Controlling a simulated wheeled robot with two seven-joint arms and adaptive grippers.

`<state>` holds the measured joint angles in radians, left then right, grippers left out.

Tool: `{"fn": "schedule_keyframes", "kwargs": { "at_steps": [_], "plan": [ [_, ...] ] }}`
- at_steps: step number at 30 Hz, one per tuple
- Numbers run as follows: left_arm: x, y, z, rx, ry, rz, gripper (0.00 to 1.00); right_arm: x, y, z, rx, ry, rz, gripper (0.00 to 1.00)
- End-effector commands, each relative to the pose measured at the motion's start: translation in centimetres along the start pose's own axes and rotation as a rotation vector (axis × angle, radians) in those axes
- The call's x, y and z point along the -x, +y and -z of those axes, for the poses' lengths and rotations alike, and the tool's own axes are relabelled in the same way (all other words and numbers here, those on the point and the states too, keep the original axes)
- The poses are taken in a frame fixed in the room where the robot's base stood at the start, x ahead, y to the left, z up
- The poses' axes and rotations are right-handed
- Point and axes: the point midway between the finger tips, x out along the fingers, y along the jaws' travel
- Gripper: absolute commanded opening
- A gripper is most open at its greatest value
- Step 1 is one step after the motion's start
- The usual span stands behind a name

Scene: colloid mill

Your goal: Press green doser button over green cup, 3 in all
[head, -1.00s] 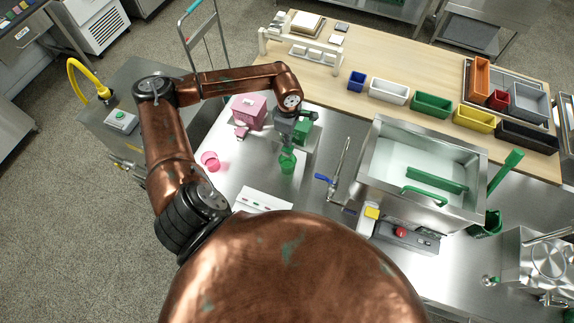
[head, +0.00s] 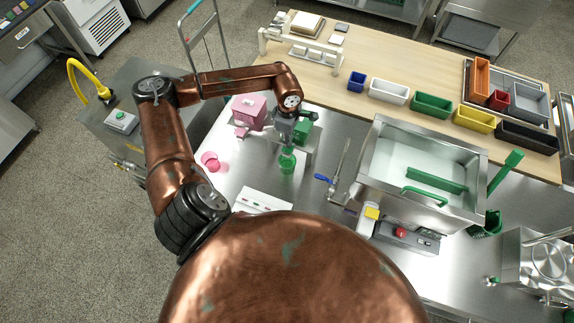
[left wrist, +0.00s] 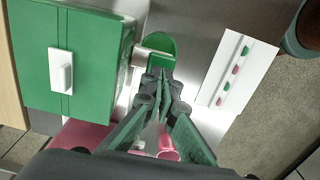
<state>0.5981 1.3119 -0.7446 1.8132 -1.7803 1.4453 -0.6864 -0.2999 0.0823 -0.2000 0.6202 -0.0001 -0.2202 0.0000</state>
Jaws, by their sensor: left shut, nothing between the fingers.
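The green doser (head: 304,131) stands on the steel bench, partly behind my left gripper. A green rounded piece (left wrist: 161,44) shows just beyond the tips. The button cannot be made out clearly. My right gripper is not in view.
A pink doser (head: 248,110) and pink cup (head: 210,160) stand to the left. A white card with coloured marks (head: 263,199) lies in front.

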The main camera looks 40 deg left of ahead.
Motion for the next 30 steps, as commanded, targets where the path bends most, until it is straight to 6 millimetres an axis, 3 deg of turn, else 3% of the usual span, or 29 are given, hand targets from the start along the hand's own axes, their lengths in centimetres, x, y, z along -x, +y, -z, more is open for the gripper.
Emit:
{"fn": "schedule_keyframes", "kwargs": {
  "at_steps": [30],
  "plan": [
    [-3.2,0.0,0.0,0.000,0.001,0.001,0.00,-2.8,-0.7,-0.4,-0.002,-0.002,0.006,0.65]
  ]
}}
